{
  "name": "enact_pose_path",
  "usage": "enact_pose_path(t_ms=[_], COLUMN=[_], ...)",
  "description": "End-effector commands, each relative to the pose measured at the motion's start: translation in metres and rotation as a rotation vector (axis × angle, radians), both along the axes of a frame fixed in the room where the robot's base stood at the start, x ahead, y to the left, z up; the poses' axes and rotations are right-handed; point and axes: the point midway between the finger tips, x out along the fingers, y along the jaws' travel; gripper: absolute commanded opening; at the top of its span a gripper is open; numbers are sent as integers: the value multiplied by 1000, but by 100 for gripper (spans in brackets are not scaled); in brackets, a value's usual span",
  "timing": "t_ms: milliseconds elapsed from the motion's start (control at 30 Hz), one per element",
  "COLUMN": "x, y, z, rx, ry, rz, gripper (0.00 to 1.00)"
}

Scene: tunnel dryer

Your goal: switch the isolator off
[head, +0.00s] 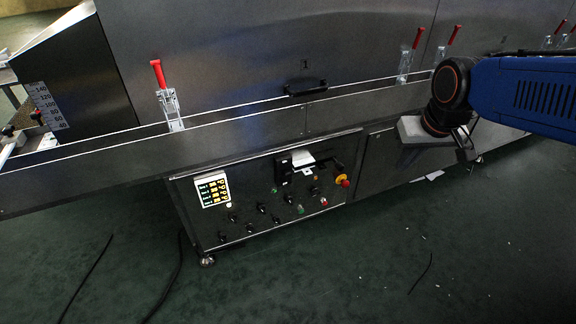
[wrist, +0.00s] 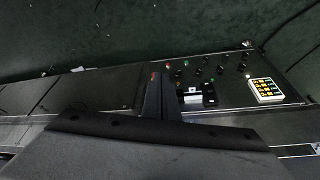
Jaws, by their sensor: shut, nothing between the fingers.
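The control panel (head: 262,190) on the dryer's lower front carries the switches. At its right end is a red knob on a yellow plate (head: 343,181), which looks like the isolator or an emergency stop; I cannot tell which, nor its setting. A bit of red (wrist: 153,76) shows beside my fingertips in the wrist view, the rest hidden by the fingers. My gripper (wrist: 157,92) is shut and empty, its dark fingers pointing towards the panel's end. In the head view my gripper (head: 467,148) hangs right of the panel, apart from it.
A lit yellow display (head: 212,189), several dark knobs (head: 262,208) and a white-topped black unit (head: 298,158) share the panel. Red-handled clamps (head: 159,75) stand along the ledge above. A black door handle (head: 305,87) juts out. Cables (head: 172,285) lie on the otherwise mostly clear floor.

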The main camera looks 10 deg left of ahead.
Motion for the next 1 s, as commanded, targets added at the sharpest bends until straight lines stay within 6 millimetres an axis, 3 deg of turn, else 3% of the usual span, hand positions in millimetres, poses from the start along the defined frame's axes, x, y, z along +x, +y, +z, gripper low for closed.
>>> enact_pose_path(t_ms=[200,567,1000], x=[43,104,159], y=[40,116,224], z=[-9,-34,-89], rx=[-5,-13,-26], ry=[18,41,69], rz=[57,149,259], gripper=[0,0,0])
